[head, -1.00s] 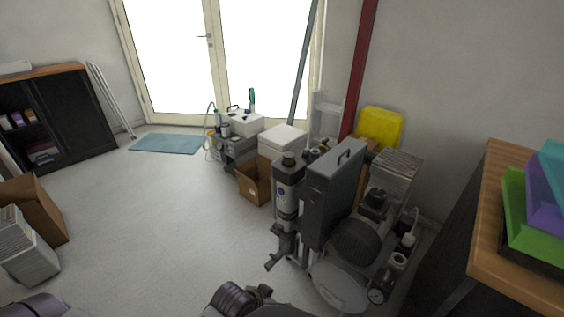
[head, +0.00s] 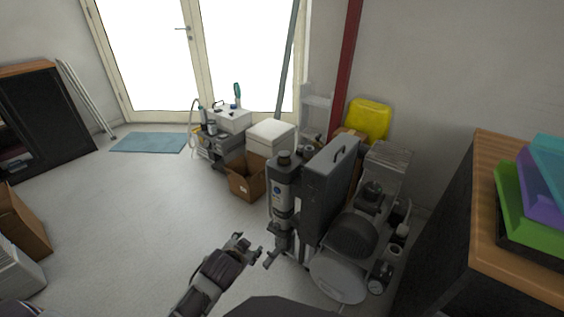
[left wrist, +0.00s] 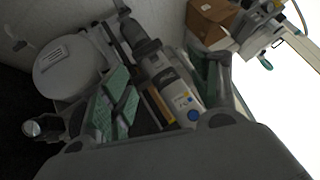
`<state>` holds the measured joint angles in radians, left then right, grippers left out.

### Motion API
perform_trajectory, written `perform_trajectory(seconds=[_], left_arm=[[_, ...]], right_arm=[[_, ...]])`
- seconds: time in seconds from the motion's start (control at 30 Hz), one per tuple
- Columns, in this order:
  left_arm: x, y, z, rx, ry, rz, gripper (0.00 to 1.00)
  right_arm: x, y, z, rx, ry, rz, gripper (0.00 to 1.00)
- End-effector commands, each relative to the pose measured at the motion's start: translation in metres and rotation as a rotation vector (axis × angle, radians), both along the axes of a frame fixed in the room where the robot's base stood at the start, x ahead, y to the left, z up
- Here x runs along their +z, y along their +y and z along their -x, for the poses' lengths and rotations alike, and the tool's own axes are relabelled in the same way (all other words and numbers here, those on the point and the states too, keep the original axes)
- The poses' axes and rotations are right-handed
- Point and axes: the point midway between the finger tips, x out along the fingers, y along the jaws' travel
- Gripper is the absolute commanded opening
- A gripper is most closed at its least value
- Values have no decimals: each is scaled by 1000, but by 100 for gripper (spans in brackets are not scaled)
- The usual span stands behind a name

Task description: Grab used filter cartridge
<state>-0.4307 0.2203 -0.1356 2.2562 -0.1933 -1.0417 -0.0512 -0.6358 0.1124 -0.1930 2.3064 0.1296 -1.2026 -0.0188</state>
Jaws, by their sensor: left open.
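The used filter cartridge seems to be the upright grey cylinder (head: 284,194) with a dark cap and blue mark, on the left side of the compressor (head: 345,240). In the left wrist view the cylinder (left wrist: 172,82) runs diagonally, its blue mark close to the gripper. My left gripper (head: 254,248) is open and empty, low and just left of the cylinder in the head view. In the left wrist view the green-padded fingers (left wrist: 165,85) lie on either side of the cylinder in the picture; I cannot tell whether they touch it. My right gripper is not in view.
A dark grey case-like panel (head: 327,190) stands right of the cylinder. An open cardboard box (head: 246,180) and a white bin (head: 270,138) stand behind. A wooden-topped cabinet (head: 520,255) with coloured trays is at right. The floor at left is mostly clear.

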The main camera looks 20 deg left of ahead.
Motion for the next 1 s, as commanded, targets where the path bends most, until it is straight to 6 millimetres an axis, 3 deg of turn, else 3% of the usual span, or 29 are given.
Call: perform_trajectory(seconds=[0.17,0.5,0.77,1.0], left_arm=[[29,26,-25,0,-95,-130,61],[111,78,-75,-30,-327,-502,61],[173,96,-99,-85,-472,-806,61],[221,96,-114,-163,-574,-1096,61]], right_arm=[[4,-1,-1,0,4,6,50],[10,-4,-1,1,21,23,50],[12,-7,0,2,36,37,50],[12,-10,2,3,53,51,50]])
